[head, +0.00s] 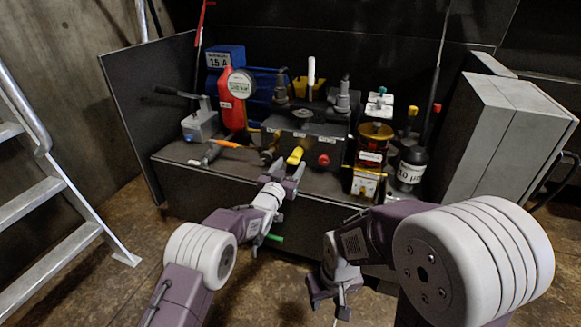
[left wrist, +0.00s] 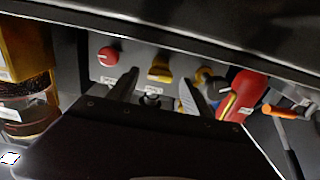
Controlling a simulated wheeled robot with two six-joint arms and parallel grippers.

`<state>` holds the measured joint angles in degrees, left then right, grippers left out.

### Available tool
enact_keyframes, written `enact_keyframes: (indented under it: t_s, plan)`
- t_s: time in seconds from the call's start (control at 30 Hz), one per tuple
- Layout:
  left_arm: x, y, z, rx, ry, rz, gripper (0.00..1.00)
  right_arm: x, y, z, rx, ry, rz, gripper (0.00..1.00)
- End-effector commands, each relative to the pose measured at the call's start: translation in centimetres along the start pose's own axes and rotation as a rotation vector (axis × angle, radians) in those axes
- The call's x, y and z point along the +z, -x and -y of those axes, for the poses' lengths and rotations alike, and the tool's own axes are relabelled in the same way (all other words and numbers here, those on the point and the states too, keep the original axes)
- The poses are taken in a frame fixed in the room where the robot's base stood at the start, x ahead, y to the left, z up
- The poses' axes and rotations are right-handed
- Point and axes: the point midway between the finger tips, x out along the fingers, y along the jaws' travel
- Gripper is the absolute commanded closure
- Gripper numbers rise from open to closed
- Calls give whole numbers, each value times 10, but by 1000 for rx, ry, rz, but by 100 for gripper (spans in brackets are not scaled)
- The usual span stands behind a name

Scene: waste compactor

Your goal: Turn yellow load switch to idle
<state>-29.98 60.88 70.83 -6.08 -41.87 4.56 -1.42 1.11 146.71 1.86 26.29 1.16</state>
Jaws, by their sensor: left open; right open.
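The yellow load switch (head: 295,156) is on the front face of the dark control box, next to a red knob (head: 323,160). In the left wrist view the yellow switch (left wrist: 160,69) shows just beyond and between my fingertips, with the red knob (left wrist: 108,56) to its left. My left gripper (head: 285,171) is open in front of the box, its fingers pointing at the switch; I cannot tell whether they touch it. The switch's label is too small to read. My right gripper (head: 338,300) is open and empty, low in front of the bench, away from the box.
A grey cabinet (head: 490,125) stands right, a metal ladder (head: 50,215) left. The floor between ladder and bench is clear.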

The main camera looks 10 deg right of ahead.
Motion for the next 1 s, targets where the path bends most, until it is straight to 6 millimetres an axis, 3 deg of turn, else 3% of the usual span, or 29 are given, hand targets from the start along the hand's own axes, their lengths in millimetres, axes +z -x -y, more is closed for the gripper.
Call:
enact_keyframes:
  t_s: [0.37, 0.6, 1.0]
  plan:
    - [-1, -8, 0, 0, -1, 0, 42, 0, -4, 0, 0, 0, -1, 59]
    - [-1, -8, 0, 0, 0, 0, 100, 0, -4, 0, 0, 0, -1, 59]
    - [-3, -8, 0, 0, 85, 0, 100, -1, 4, 0, 0, 0, -1, 59]
